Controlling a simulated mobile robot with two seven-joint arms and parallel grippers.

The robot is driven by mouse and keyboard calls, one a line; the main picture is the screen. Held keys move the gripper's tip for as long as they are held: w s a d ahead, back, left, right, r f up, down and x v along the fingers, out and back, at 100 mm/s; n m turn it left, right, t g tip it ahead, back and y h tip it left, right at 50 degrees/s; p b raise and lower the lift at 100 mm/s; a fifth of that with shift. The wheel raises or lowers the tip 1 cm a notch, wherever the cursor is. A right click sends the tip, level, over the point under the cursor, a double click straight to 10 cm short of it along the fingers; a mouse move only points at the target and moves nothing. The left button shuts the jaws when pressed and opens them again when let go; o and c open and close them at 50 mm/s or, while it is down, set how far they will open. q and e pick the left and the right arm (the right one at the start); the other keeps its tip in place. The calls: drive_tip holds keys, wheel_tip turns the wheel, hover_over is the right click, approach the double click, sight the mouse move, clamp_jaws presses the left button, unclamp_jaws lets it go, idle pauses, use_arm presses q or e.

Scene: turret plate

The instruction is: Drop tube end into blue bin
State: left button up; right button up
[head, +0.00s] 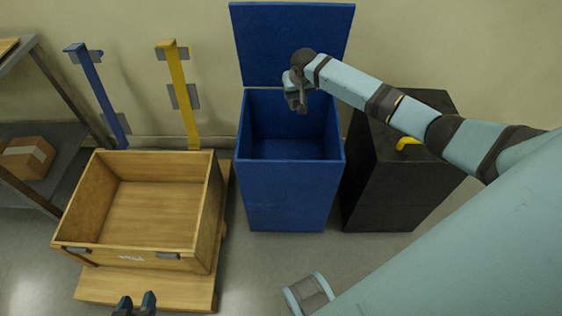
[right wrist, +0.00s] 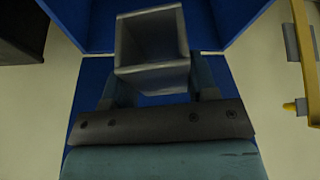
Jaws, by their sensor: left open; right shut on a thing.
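The blue bin (head: 285,195) stands open in the middle of the head view, with its lid (head: 290,40) raised against the wall. My right gripper (head: 294,90) hangs over the bin opening, near the back edge. In the right wrist view my right gripper (right wrist: 152,88) is shut on the tube end (right wrist: 150,72), a grey, hollow, square piece. Blue surfaces of the bin show around it. In the head view the tube end is small and hard to tell from the fingers. My left gripper (head: 136,303) is open and empty at the bottom edge, in front of the wooden crate.
A wooden crate (head: 212,215) sits on a pallet (head: 150,292) left of the blue bin. A black bin (head: 385,200) stands close on the right, with a yellow piece (head: 407,143) on it. A blue post (head: 97,95) and a yellow post (head: 183,95) stand behind the crate.

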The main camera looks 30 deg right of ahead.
wheel_tip(320, 180, down, 4)
drive_tip(key=b, duration=0.4)
drive_tip(key=shift+f+b, duration=0.45)
drive_tip(key=shift+b, duration=0.45)
use_arm(q)
drive_tip(key=shift+w+d+r+t+h, duration=0.4)
drive_tip(key=shift+d+r+t, duration=0.15)
drive_tip(key=shift+r, duration=0.15)
drive_tip(key=shift+w+d+r+t+h, duration=0.4)
drive_tip(key=shift+d+r+t, duration=0.15)
drive_tip(key=shift+r, duration=0.2)
drive_tip(key=shift+w+d+r+t+h, duration=0.3)
drive_tip(key=shift+w+d+r+t, duration=0.1)
drive_tip(key=shift+d+r+t, duration=0.25)
use_arm(e)
drive_tip(key=shift+f, duration=0.15)
use_arm(q)
drive_tip(key=shift+a, duration=0.1)
use_arm(e)
drive_tip(key=o, duration=1.3)
drive_tip(key=shift+f, duration=0.1)
